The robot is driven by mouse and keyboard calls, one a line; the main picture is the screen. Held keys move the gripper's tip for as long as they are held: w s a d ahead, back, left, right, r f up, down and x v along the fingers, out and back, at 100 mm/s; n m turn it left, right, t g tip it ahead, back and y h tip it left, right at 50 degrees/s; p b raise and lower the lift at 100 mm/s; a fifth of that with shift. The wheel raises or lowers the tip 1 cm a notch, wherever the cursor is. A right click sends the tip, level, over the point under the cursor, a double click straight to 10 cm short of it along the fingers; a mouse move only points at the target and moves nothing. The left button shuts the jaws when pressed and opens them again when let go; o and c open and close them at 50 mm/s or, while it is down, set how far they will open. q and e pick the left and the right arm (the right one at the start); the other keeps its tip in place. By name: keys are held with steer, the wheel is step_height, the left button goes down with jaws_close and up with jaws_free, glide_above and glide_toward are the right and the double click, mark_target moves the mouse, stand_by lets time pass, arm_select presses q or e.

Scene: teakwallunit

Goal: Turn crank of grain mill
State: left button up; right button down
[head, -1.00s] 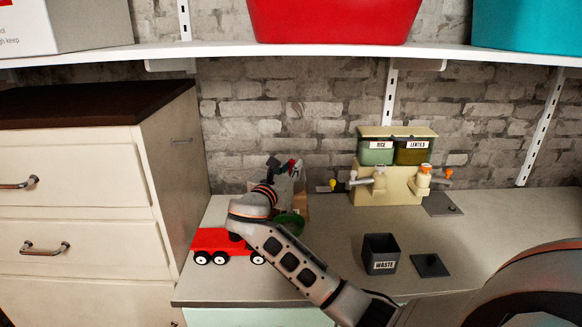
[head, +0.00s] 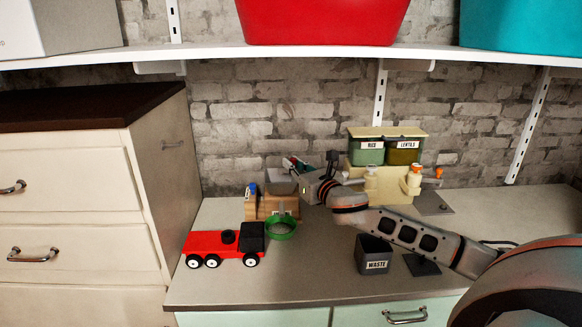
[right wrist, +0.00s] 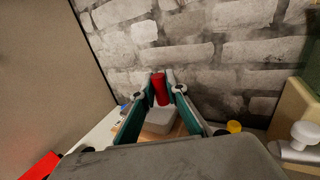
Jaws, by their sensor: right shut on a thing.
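The grain mill (head: 268,208) is a wooden box with a grey hopper, at the back of the counter against the brick wall. A green round dish (head: 281,229) sits in front of it. My right gripper (head: 303,168) is above and right of the mill. In the right wrist view, its teal-sided fingers are shut on the red crank handle (right wrist: 160,90), with the grey hopper (right wrist: 160,121) below. The crank's arm is hidden by the gripper. My left gripper is not in view.
A red toy truck (head: 210,243) stands at front left. A grey waste bin (head: 375,254) stands front right. The rice and lentils dispenser (head: 388,182) is behind my right arm. A white shelf (head: 300,53) crosses above. The front middle counter is clear.

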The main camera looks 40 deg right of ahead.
steer(key=n+y, duration=0.1)
steer(key=y, duration=0.1)
steer(key=d+n+y, duration=0.1)
steer(key=y, duration=0.1)
steer(key=shift+w+d+n+b, duration=0.1)
steer(key=shift+w+n+b, duration=0.2)
steer(key=shift+b, duration=0.1)
steer(key=shift+w+d+n+g+y, duration=0.15)
steer(key=shift+n+g+y, duration=0.15)
steer(key=shift+n+y, duration=0.5)
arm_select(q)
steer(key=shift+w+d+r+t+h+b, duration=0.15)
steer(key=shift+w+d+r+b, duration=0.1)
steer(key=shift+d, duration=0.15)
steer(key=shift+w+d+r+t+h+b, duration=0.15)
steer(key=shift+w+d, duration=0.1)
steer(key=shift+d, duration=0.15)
arm_select(e)
steer(key=shift+y, duration=0.5)
steer(key=shift+w, duration=0.1)
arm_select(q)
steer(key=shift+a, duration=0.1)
arm_select(e)
steer(key=c, duration=2)
jaws_free()
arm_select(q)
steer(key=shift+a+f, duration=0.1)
